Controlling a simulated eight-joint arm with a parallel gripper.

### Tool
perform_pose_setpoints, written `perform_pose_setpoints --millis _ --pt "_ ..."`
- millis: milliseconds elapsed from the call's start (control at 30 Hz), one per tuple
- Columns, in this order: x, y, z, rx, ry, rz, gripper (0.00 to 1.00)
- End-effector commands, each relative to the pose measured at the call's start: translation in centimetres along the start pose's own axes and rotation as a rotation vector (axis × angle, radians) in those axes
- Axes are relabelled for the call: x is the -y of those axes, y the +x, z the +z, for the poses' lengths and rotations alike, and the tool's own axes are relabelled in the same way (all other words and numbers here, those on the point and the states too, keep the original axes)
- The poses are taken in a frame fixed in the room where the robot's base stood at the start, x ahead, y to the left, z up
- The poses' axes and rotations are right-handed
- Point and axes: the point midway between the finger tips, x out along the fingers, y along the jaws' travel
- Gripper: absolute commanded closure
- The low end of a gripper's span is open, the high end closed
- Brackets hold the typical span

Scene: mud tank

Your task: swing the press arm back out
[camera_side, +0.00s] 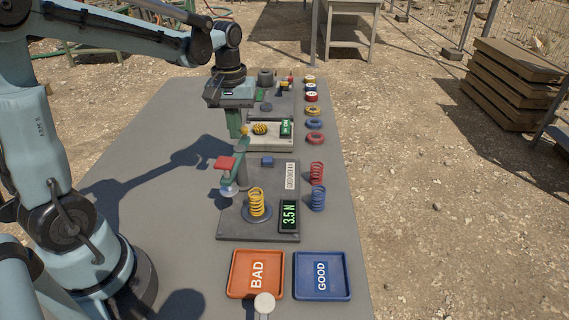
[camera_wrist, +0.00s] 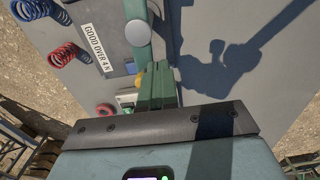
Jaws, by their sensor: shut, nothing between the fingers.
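The press arm (camera_side: 240,178) is green, with a red handle block (camera_side: 226,163) and a pale round pad (camera_side: 231,190). The pad hangs left of the yellow spring (camera_side: 257,203), apart from it. The spring stands upright on a round seat on the dark plate (camera_side: 258,233). My gripper (camera_side: 235,136) is shut and empty, pointing down just behind and above the press arm. In the wrist view my gripper (camera_wrist: 158,72) shows its green fingers together, with green press parts (camera_wrist: 138,32) just beyond. Whether they touch is unclear.
A display (camera_side: 289,216) reads 3.5 N. A label (camera_wrist: 95,35) reads GOOD OVER 4 N. The orange BAD tray (camera_side: 234,292) and blue NG-free GOOD tray (camera_side: 345,294) are in front. Other stations stand behind. The table's left side is clear.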

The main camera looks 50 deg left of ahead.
Motion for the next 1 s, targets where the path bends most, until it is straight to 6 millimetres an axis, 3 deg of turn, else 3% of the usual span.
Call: perform_pose_setpoints --millis 1000 --pt "-2.1 0.0 -0.1 0.0 0.002 0.0 1.0"
